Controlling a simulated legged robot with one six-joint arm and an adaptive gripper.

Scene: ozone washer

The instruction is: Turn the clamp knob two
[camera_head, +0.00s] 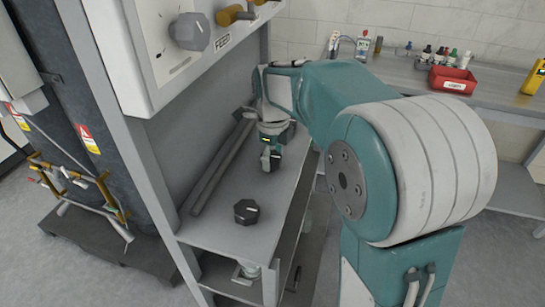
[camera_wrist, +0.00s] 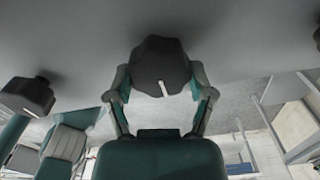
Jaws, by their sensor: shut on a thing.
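In the wrist view a dark faceted knob (camera_wrist: 160,62) with a white pointer line sits on a grey surface, between the fingers of my gripper (camera_wrist: 160,84). One finger is on each side, and the gripper is shut on the knob. In the head view my gripper (camera_head: 270,160) is low over the grey shelf (camera_head: 222,233), and the held knob is hidden there. A second dark knob (camera_head: 246,212) stands free on the shelf nearer the front; a similar knob shows at the left of the wrist view (camera_wrist: 27,95). No number is readable on either.
An upright panel marked FEED (camera_head: 223,40) with a grey knob (camera_head: 190,32) stands above the shelf on the left. Long grey bars (camera_head: 222,165) lie along the shelf's back. A counter with a red bin (camera_head: 452,80) and small bottles is behind my arm.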

